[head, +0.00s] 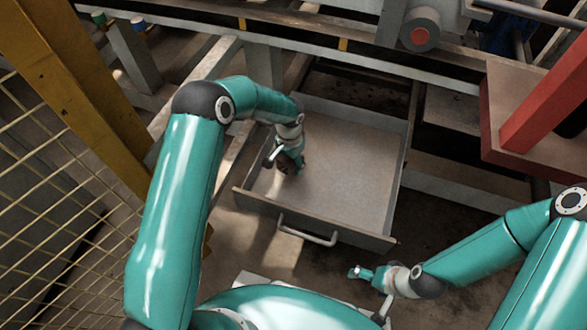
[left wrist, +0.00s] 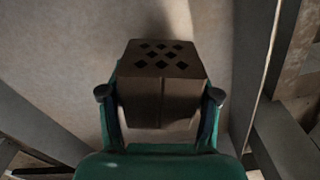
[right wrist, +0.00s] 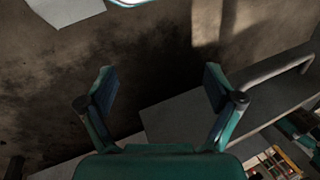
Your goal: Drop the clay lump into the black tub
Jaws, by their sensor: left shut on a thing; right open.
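My left gripper (head: 284,157) is inside an open grey drawer (head: 345,165), at its left side. It is shut on a brown hollow brick (left wrist: 162,85) with several diamond-shaped holes in its top face. The brick sits between both fingers in the left wrist view, with the pale drawer floor behind it. In the head view the brick is small, dark and partly covered by the gripper; I cannot tell whether it touches the drawer floor. My right gripper (right wrist: 160,98) is open and empty, outside the drawer near its front right corner. I see no clay lump or black tub.
The drawer's front has a metal handle (head: 308,232). A yellow post (head: 75,85) and wire mesh fence (head: 60,180) stand at the left. A red structure (head: 510,120) stands at the right. The rest of the drawer floor is clear.

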